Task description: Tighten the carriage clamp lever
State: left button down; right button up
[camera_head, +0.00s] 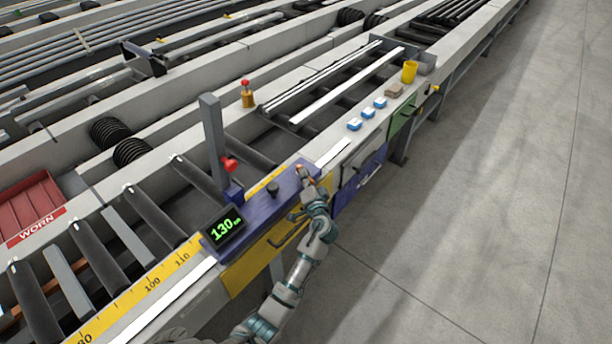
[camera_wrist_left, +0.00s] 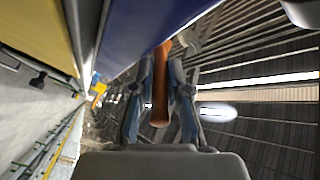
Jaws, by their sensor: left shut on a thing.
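The carriage (camera_head: 258,212) is a blue-purple block on the yellow scale rail, with a display reading 130. The clamp lever (camera_wrist_left: 160,88) is an orange-brown bar at the carriage's right end; in the head view only a small orange bit of it (camera_head: 299,168) shows. My left gripper (camera_head: 304,180) is at that end of the carriage. In the left wrist view its two fingers (camera_wrist_left: 160,100) are on both sides of the lever and shut on it. The lever's pivot is hidden in the wrist view. My right gripper is not in view.
A grey post (camera_head: 212,135) with a red knob (camera_head: 230,165) stands behind the carriage. A black knob (camera_head: 272,188) sits on the carriage top. Blue-and-white blocks (camera_head: 367,113) and a yellow cup (camera_head: 409,72) stand farther along the rail. The floor at right is clear.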

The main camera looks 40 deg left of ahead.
pick_arm(q)
jog(key=shift+f, duration=0.25)
jog(key=c, duration=1.4)
grip_release()
jog(key=v, duration=1.2)
